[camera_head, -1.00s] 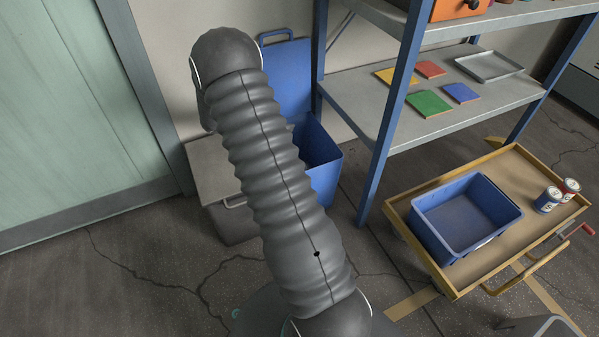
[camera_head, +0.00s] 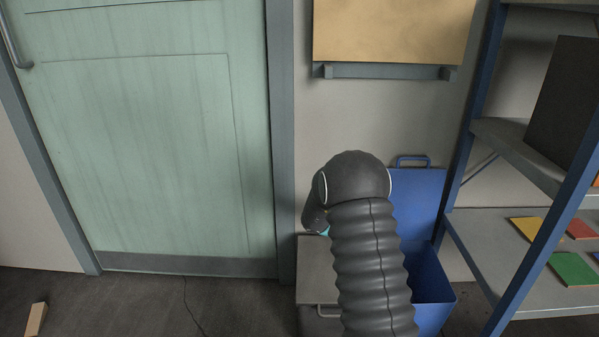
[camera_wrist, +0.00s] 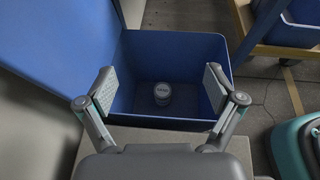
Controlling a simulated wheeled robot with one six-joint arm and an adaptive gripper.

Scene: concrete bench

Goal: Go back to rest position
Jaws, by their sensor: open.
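My gripper (camera_wrist: 160,84) is open in the wrist view, its two fingers wide apart, with nothing between the pads. Beyond it is an open blue bin (camera_wrist: 178,52) with a small can (camera_wrist: 162,94) standing on its floor. The can has a pale label and looks apart from both fingers. In the head view my arm reaches toward the wall beside the blue bin (camera_head: 432,281), whose lid (camera_head: 420,200) is raised. There my gripper is mostly hidden behind my arm, and the can is out of sight.
A grey box (camera_head: 315,272) stands left of the bin. A shelf unit (camera_head: 470,260) with coloured tiles stands at right. A green door (camera_head: 150,130) is at left, and a wooden block (camera_head: 36,319) lies on the floor.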

